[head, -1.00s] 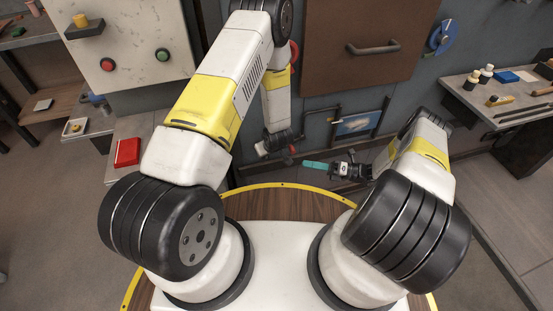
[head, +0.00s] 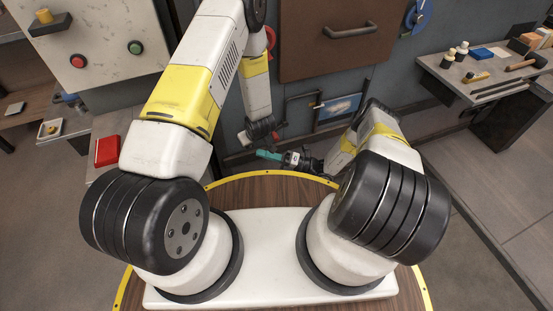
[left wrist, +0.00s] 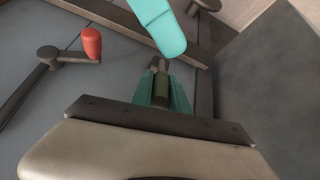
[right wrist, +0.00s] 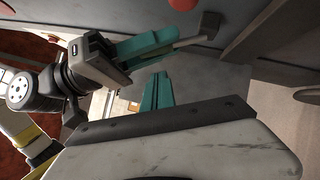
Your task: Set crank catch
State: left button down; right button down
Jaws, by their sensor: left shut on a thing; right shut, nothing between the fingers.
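The crank (left wrist: 48,56), a dark arm with a red knob (left wrist: 91,43), is on the grey panel left of my left gripper in the left wrist view. My left gripper (left wrist: 161,76) is shut on a small olive-green piece (left wrist: 161,91), probably the catch; its far end is partly hidden. In the right wrist view a grey bar with a block end (right wrist: 209,24) extends past the left fingers. My right gripper (head: 262,153) has teal fingers, shut and empty, close to the left one and apart from the crank. In the head view the left fingers are too small to make out.
A shelf (head: 490,75) with bottles and tools stands right; a red box (head: 107,150) sits left.

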jog(key=shift+w+a+r, duration=0.3)
jog(key=shift+w, duration=0.35)
jog(key=shift+w+a+r, duration=0.3)
jog(key=shift+w, duration=0.3)
pick_arm(q)
jog(key=shift+d, duration=0.1)
pick_arm(e)
jog(key=shift+w+a+r+m, duration=0.3)
jog(key=shift+w+r, duration=0.15)
jog(key=shift+w, duration=0.2)
pick_arm(q)
jog(key=c, duration=1.3)
grip_release()
jog(key=shift+s+f, duration=0.1)
pick_arm(e)
jog(key=shift+s, duration=0.1)
jog(key=shift+f, duration=0.1)
